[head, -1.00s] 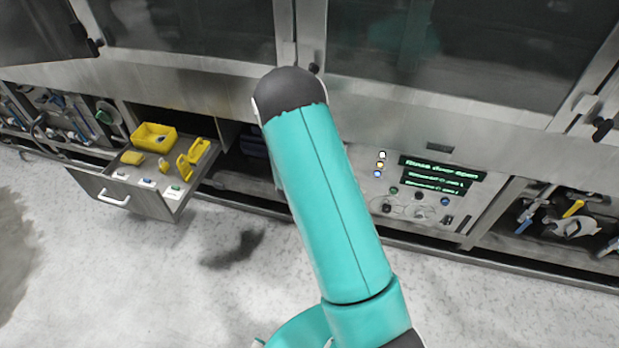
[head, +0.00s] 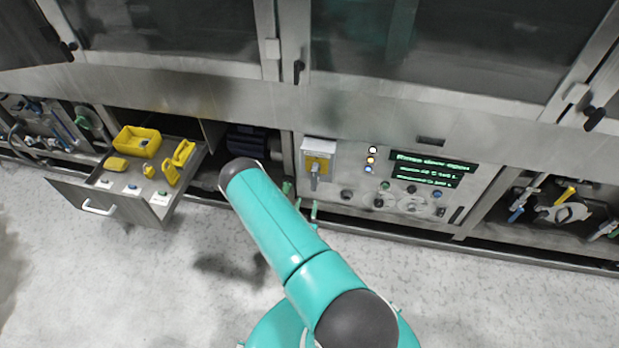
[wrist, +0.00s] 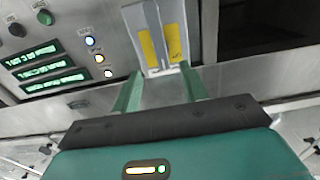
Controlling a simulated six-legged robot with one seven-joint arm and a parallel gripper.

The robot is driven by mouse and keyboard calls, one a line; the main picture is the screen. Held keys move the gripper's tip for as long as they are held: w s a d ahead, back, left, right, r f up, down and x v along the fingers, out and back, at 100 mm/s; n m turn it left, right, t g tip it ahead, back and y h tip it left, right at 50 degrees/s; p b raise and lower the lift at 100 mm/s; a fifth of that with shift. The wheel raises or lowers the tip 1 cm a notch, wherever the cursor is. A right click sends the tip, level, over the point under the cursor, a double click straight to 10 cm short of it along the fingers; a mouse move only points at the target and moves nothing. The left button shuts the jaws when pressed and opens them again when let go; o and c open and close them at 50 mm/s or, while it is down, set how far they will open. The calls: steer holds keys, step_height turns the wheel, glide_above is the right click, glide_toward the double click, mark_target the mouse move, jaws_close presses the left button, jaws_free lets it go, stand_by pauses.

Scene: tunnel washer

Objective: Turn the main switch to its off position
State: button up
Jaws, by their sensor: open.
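The main switch (head: 317,163) is a grey box with a yellow plate on the control panel's upper left. Its grey handle (head: 314,180) points down in the head view. In the wrist view the yellow plate (wrist: 160,44) is at the top middle, with a grey lever between its two yellow parts. My gripper (wrist: 160,88) is open, its two green fingers spread on either side below the switch in that view. In the head view the fingers (head: 301,200) show just below the switch, partly hidden by my arm. I cannot tell whether they touch the handle.
Right of the switch are indicator lamps (head: 371,160), a green-text display (head: 431,168) and several knobs. An open drawer (head: 105,207) with yellow items juts out at the left. An open bay with valves (head: 560,205) is at the right. The floor in front is clear.

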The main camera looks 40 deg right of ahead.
mark_target(313, 180)
steer(key=x, duration=1.2)
steer(key=shift+w+d, duration=0.15)
steer(key=shift+d, duration=0.15)
jaws_close()
